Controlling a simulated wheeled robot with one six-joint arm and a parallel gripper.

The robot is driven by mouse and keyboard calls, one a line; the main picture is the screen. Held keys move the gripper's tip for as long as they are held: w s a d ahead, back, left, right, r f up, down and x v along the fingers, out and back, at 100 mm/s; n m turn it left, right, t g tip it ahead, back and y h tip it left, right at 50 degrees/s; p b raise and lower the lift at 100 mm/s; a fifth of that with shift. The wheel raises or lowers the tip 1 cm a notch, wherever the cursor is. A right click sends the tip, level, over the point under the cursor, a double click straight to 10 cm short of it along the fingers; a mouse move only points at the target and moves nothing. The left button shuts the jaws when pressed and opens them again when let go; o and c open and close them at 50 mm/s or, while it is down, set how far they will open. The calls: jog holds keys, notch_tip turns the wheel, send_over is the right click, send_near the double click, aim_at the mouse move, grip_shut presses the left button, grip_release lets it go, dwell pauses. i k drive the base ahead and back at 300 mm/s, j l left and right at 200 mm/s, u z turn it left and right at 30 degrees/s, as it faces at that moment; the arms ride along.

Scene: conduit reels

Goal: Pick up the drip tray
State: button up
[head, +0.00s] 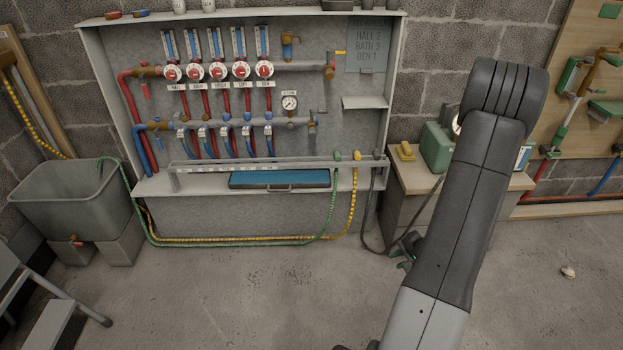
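A shallow, dark-rimmed tray with a blue inside (279,178), which looks like the drip tray, sits on the bottom ledge of the manifold cabinet. A small handle shows at the middle of its front edge.
The cabinet (388,60) holds red and blue pipes, dials and valves above the tray. Green and yellow hoses (250,240) hang below its ledge. A grey tub (70,195) stands left, a bench with a green box (437,147) right.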

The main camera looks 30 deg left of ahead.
aim_at(274, 181)
jog(key=j+z, duration=0.3)
jog(key=j, duration=0.25)
jog(key=j+z, duration=0.3)
jog(key=j, duration=0.25)
jog(key=j+z, duration=0.3)
jog(key=j, duration=0.3)
jog(key=k+j+z, duration=0.15)
jog(key=j+z, duration=0.15)
jog(key=j, duration=0.2)
jog(key=k+j, duration=0.1)
jog(key=j, duration=0.25)
jog(key=k+j, duration=0.1)
jog(key=j, duration=0.25)
jog(key=k+j, duration=0.1)
jog(key=j, duration=0.25)
jog(key=k+j, duration=0.1)
jog(key=j, duration=0.25)
jog(key=k+j+z, duration=0.1)
jog(key=j, duration=0.25)
